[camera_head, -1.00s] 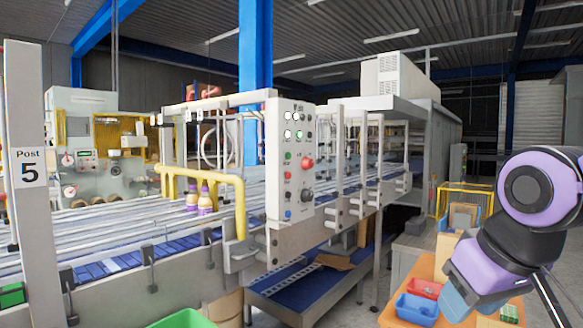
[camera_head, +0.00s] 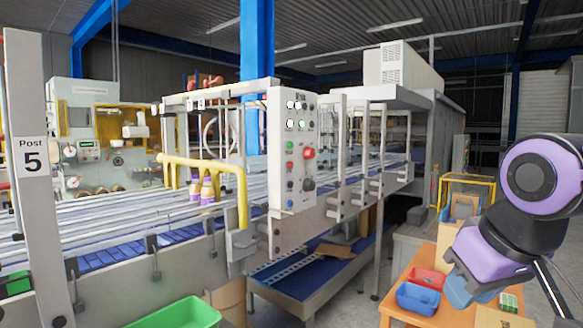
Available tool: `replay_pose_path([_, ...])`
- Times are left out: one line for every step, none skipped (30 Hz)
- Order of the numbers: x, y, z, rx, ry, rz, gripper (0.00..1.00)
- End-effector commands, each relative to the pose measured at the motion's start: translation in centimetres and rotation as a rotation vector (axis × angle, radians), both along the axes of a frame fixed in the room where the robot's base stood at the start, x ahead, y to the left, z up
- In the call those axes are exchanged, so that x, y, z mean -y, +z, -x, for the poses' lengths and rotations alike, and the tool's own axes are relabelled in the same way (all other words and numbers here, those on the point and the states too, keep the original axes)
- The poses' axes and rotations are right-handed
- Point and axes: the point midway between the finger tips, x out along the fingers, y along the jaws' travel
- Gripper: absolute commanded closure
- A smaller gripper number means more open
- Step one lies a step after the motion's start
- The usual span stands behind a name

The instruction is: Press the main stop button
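A white control panel (camera_head: 284,215) stands upright at the near end of the conveyor frame, in the middle of the head view. A large red button (camera_head: 309,153) sticks out from its right side, the biggest red one there. A smaller red button (camera_head: 289,165), a green button (camera_head: 290,146), a black knob (camera_head: 308,184) and several white lamps or buttons share the panel. I cannot read the labels. My purple and black arm is folded at the right edge, well apart from the panel. My gripper's fingers do not show.
The conveyor (camera_head: 110,215) with its rails fills the left and middle. A yellow rail (camera_head: 241,195) stands left of the panel. A green bin (camera_head: 175,314) is low in front. An orange table (camera_head: 407,269) with red and blue bins (camera_head: 418,298) stands at the right.

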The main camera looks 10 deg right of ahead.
Motion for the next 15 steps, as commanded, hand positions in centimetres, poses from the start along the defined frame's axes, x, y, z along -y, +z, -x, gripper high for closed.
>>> replay_pose_path([0.00,0.00,0.00,0.000,0.000,0.000,0.85])
replay_pose_path([0.00,0.00,0.00,0.000,0.000,0.000,0.92])
replay_pose_path([0.00,0.00,0.00,0.000,0.000,0.000,1.00])
replay_pose_path([0.00,0.00,0.00,0.000,0.000,0.000,1.00])
replay_pose_path([0.00,0.00,0.00,0.000,0.000,0.000,1.00])
replay_pose_path([0.00,0.00,0.00,0.000,0.000,0.000,1.00])
replay_pose_path([0.00,0.00,0.00,0.000,0.000,0.000,1.00])
replay_pose_path([0.00,0.00,0.00,0.000,0.000,0.000,1.00])
replay_pose_path([0.00,0.00,0.00,0.000,0.000,0.000,1.00])
replay_pose_path([0.00,0.00,0.00,0.000,0.000,0.000,1.00])
replay_pose_path([0.00,0.00,0.00,0.000,0.000,0.000,1.00])
replay_pose_path([0.00,0.00,0.00,0.000,0.000,0.000,1.00])
replay_pose_path([0.00,0.00,0.00,0.000,0.000,0.000,1.00])
replay_pose_path([0.00,0.00,0.00,0.000,0.000,0.000,1.00])
replay_pose_path([0.00,0.00,0.00,0.000,0.000,0.000,1.00])
